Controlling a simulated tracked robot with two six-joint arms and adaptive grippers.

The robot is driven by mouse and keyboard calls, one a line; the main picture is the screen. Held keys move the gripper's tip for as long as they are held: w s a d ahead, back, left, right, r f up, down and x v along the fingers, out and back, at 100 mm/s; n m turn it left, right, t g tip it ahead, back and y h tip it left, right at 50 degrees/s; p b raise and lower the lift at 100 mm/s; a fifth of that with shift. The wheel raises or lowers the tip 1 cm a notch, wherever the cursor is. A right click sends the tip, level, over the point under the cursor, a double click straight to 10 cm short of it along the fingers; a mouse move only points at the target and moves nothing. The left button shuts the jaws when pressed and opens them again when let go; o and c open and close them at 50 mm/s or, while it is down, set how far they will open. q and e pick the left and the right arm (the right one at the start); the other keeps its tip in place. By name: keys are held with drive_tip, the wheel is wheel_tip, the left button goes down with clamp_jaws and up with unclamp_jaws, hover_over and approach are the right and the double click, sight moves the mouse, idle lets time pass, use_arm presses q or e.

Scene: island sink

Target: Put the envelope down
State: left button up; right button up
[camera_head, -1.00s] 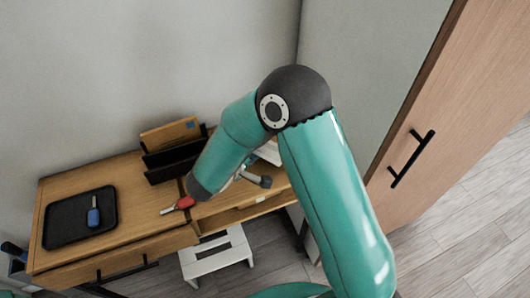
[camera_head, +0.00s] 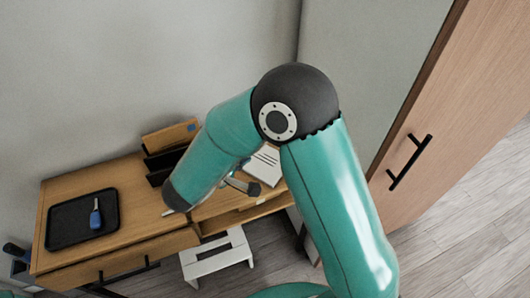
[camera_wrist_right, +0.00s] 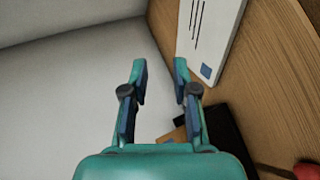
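The white envelope (camera_wrist_right: 213,30), with black lines and a blue stamp, lies on the wooden desk in the right wrist view. In the head view the white envelope (camera_head: 265,163) shows on the right part of the desk, partly behind my right arm. My right gripper (camera_wrist_right: 160,66) has its fingers apart with nothing between them. It is beside the envelope, which is past its right finger. In the head view only a small part of this gripper (camera_head: 248,187) shows below the forearm.
A black letter holder (camera_head: 157,177) with a brown envelope (camera_head: 170,137) stands at the desk's back. A black tray (camera_head: 70,222) with a blue-handled tool (camera_head: 95,217) is at left. A red handle (camera_wrist_right: 306,171) shows in the wrist view. A white stool (camera_head: 218,257) stands below.

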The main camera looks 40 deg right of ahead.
drive_tip(key=r, duration=0.1)
drive_tip(key=a+r, duration=0.1)
drive_tip(key=r, duration=0.1)
drive_tip(key=r+p, duration=0.1)
drive_tip(key=shift+s+a+r, duration=0.15)
drive_tip(key=shift+s+a, duration=0.05)
drive_tip(key=shift+s, duration=0.15)
drive_tip(key=s+f+g+y, duration=0.1)
drive_tip(key=f, duration=0.2)
drive_tip(key=s+f+g+y, duration=0.1)
drive_tip(key=s+f, duration=0.1)
drive_tip(key=f, duration=0.1)
drive_tip(key=s+f+n+g, duration=0.1)
drive_tip(key=s+f, duration=0.1)
drive_tip(key=f, duration=0.1)
drive_tip(key=shift+s+f+g+y, duration=0.1)
drive_tip(key=shift+f+g+y, duration=0.2)
drive_tip(key=shift+y, duration=0.1)
drive_tip(key=s+a+f+m+g+y, duration=0.4)
drive_tip(key=s+a+f+y, duration=0.8)
drive_tip(key=f, duration=0.4)
drive_tip(key=d+f+m+t, duration=0.1)
drive_tip(key=m, duration=0.1)
drive_tip(key=w+d+f+m+t, duration=0.1)
drive_tip(key=f+m+t, duration=0.1)
drive_tip(key=shift+d+f, duration=0.1)
drive_tip(key=shift+d, duration=0.1)
